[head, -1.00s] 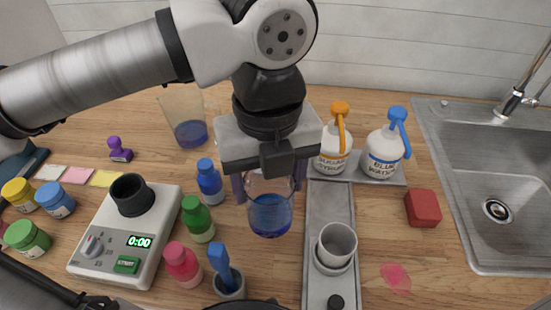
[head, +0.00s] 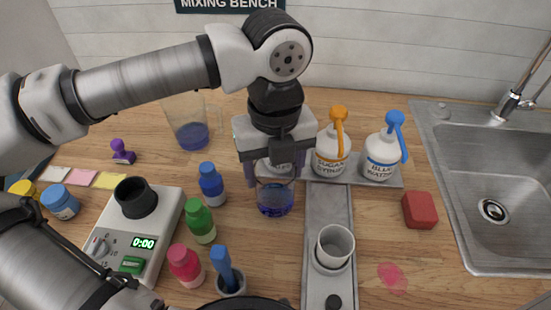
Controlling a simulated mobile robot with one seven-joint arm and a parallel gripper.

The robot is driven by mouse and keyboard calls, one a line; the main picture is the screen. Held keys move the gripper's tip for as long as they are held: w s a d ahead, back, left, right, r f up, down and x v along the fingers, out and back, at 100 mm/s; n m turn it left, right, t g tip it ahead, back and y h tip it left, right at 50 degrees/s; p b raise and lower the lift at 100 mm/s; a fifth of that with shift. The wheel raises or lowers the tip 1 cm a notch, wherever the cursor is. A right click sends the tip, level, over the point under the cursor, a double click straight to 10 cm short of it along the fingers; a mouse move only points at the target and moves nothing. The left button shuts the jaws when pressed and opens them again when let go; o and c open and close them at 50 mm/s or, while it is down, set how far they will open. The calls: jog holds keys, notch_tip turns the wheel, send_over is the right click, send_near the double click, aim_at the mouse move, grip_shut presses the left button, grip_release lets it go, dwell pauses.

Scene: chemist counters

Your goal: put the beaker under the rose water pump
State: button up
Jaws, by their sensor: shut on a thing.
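My gripper (head: 274,178) is shut on a clear glass beaker (head: 275,185) with blue-purple liquid in its bottom. The beaker is upright, left of the grey tray strip. I cannot tell whether its base touches the counter. Part of a white bottle (head: 279,160) shows between the fingers, behind the beaker. My gripper hides its top, and I cannot read its label or see a rose water pump. To its right stand a white bottle with an orange pump (head: 333,152), marked sugar syrup, and one with a blue pump (head: 383,155), marked blue water.
A white cup (head: 335,243) stands on the grey strip (head: 329,203). Green (head: 200,222), blue (head: 211,186) and pink (head: 185,264) bottles stand left of the beaker. A larger jug (head: 187,128) is behind them. A red block (head: 420,210) and the sink (head: 490,180) are at right.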

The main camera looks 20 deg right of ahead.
jog(key=shift+w+d, duration=0.25)
jog(key=shift+w, duration=0.25)
jog(key=shift+w+d, duration=0.2)
jog(key=shift+w, duration=0.3)
jog(key=shift+s+f+p, duration=0.1)
jog(key=shift+f+p, duration=0.3)
jog(key=shift+f, duration=0.2)
jog(key=shift+f, duration=0.2)
jog(key=o, duration=1.5)
jog(key=shift+r, duration=0.1)
notch_tip(320, 180, up, 12)
jog(key=shift+r+b, duration=0.15)
jog(key=shift+b, duration=0.3)
